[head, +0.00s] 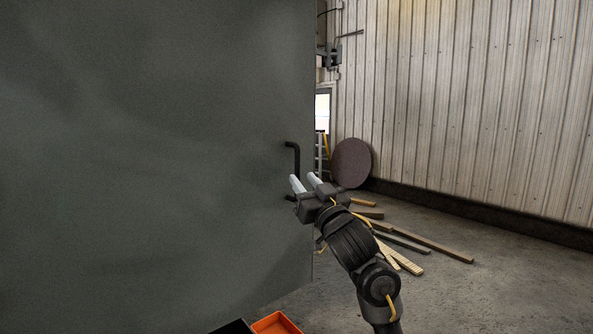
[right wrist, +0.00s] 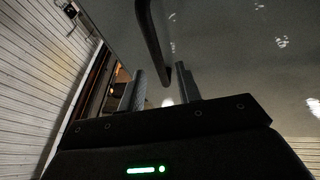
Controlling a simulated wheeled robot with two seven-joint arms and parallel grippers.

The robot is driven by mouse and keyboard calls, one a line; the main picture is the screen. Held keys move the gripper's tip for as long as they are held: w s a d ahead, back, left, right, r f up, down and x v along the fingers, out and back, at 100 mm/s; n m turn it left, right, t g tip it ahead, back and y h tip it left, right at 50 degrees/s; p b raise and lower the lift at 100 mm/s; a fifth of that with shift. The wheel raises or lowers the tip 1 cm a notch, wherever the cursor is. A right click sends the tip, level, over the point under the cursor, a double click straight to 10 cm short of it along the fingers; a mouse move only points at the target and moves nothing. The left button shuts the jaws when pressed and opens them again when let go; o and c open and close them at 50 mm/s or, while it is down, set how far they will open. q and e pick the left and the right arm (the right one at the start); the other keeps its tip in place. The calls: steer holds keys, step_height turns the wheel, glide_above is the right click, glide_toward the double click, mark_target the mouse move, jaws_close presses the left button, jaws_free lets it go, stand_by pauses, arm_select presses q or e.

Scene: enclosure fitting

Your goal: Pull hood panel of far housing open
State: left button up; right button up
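A large grey hood panel (head: 150,150) fills the left half of the head view. A black bar handle (head: 297,158) stands near its right edge. My right gripper (head: 303,177) is just in front of the handle's lower part, with its two pale fingers apart. In the right wrist view the handle (right wrist: 150,40) comes down from the top, and its lower bend shows between the open fingertips (right wrist: 160,72). I cannot tell whether a finger touches it. The handle's lower mount is partly hidden by the gripper in the head view. My left gripper is not in view.
An orange bin (head: 276,323) and a dark one (head: 233,327) sit at the bottom edge. Loose planks (head: 425,243) lie on the floor to the right, near a round brown disc (head: 352,163) and a corrugated wall (head: 460,100). Floor at the lower right is clear.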

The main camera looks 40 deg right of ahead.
mark_target(298, 173)
steer(key=shift+p+x, duration=0.5)
steer(key=shift+x, duration=1.9)
jaws_close()
